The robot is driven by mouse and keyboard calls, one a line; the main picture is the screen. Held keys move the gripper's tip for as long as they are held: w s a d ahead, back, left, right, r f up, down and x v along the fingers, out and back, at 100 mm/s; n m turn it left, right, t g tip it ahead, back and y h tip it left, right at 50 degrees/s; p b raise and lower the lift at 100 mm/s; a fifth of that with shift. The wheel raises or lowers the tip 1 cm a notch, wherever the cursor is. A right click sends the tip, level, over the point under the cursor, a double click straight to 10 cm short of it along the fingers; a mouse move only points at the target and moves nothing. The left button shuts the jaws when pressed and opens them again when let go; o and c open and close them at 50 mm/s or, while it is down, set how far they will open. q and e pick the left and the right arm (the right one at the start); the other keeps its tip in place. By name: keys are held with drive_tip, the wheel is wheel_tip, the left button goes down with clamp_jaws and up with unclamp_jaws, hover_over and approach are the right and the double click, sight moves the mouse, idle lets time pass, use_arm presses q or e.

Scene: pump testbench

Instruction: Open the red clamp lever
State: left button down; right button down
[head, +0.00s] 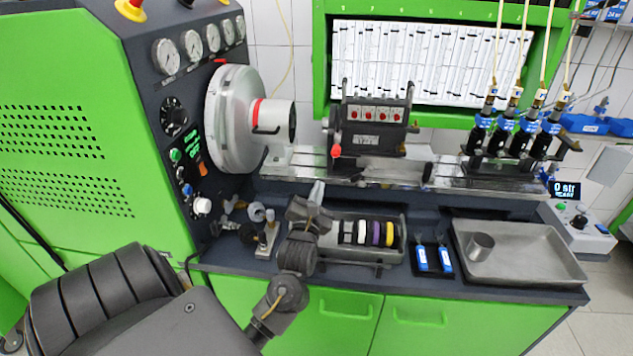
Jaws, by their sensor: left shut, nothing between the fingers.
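A small red lever end (336,151) shows low on the left front of the black pump block (372,125), which sits on the metal bench rail. I take this red part for the clamp lever; its angle is too small to tell exactly. My left gripper (317,190) is shut and empty. In the picture it is below and a little left of the red part, apart from it, in front of the rail. My left arm hides part of the shelf behind it. My right gripper is not in view.
A large grey flywheel housing (235,118) stands left of the pump block. A tray with several coloured rings (373,234) lies below the rail. A metal tray (530,262) with a cup (480,246) is at the right. Injectors (515,135) with hoses stand right of the block.

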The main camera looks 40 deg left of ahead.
sight(337, 145)
use_arm(q)
drive_tip(key=w+a+r+p, duration=0.1)
drive_tip(key=w+r+p, duration=0.3)
drive_tip(key=w, duration=0.1)
drive_tip(key=shift+w+a+r, duration=0.15)
drive_tip(key=shift+w+r, duration=0.2)
drive_tip(key=shift+r, duration=0.05)
drive_tip(key=shift+w+r, duration=0.1)
drive_tip(key=shift+w, duration=0.05)
